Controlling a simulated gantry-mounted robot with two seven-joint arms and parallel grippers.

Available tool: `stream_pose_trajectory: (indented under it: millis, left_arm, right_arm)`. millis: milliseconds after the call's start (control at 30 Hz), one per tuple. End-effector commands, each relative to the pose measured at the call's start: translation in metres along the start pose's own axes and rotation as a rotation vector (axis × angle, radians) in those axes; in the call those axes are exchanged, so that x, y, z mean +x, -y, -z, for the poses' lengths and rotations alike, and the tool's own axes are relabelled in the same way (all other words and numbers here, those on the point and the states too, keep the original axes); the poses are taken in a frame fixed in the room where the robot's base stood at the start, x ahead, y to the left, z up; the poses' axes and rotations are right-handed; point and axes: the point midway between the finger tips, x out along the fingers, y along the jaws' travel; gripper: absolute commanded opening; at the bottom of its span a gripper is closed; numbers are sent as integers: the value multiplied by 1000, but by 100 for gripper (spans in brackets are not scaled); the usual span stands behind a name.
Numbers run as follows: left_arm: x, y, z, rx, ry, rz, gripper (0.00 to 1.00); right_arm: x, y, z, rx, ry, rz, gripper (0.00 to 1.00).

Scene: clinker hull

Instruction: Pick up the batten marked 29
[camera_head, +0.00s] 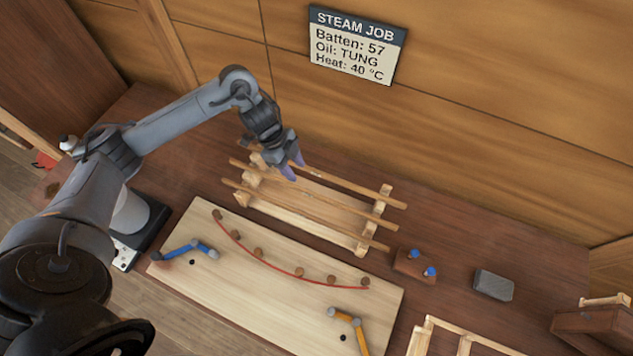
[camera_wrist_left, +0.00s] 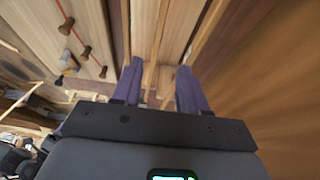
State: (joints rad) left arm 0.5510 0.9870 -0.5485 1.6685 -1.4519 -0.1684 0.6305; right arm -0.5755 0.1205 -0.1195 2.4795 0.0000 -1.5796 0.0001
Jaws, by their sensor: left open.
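Three thin wooden battens lie across a low wooden rack (camera_head: 380,208): a back batten (camera_head: 350,182), a middle batten (camera_head: 325,199) and a front batten (camera_head: 320,222). I can read no numbers on them, so I cannot tell which is 29. My left gripper (camera_head: 292,166) is open above the rack's left part, over the back battens. In the left wrist view, one batten (camera_wrist_left: 155,45) runs between the open fingers (camera_wrist_left: 160,70), and another (camera_wrist_left: 206,35) lies to the right. I cannot tell their distance from the fingertips. My right gripper is not in view.
A wall sign (camera_head: 357,46) reads Batten: 57, Oil: TUNG, Heat: 40 °C. In front of the rack lies a pale board (camera_head: 230,268) with a red curved strip, pegs, and blue and orange levers. A small block with blue knobs (camera_head: 414,266) and a grey block (camera_head: 493,284) stand right.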

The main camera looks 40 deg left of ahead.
Motion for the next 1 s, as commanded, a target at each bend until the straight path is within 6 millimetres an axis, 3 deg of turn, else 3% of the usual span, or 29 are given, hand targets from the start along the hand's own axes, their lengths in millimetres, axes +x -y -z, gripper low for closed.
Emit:
stream_pose_trajectory:
  millis: [300,1000]
  left_arm:
    - [40,-1,1,-1,-2,-2,43]
    - [102,-1,1,0,0,1,43]
  right_arm:
    - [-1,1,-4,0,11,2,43]
    - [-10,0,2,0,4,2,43]
